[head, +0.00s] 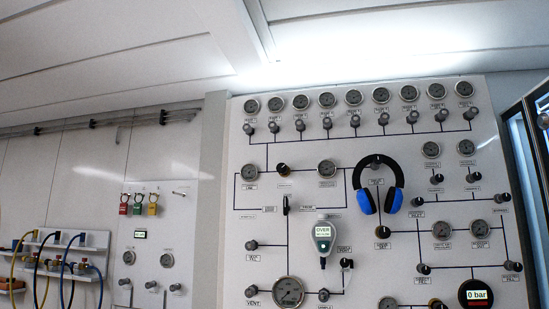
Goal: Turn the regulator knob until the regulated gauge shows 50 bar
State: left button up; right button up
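The panel (270,220) fills the right half of the head view. The labels are too small to read, so I cannot tell for sure which knob is the regulator or which gauge is the regulated one. The needles are too small to read. Neither of my grippers is in view.
Blue and black headphones (366,200) hang on the panel. A handheld meter (323,236) reads "OVER". A round digital display (476,294) shows 0 bar. A row of gauges and valves runs along the top. Coloured padlocks (138,204) and hoses (62,262) are on the left wall.

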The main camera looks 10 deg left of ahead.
aim_at(281, 167)
jog(key=z, duration=0.75)
jog(key=i, duration=1.4)
jog(key=u, duration=0.4)
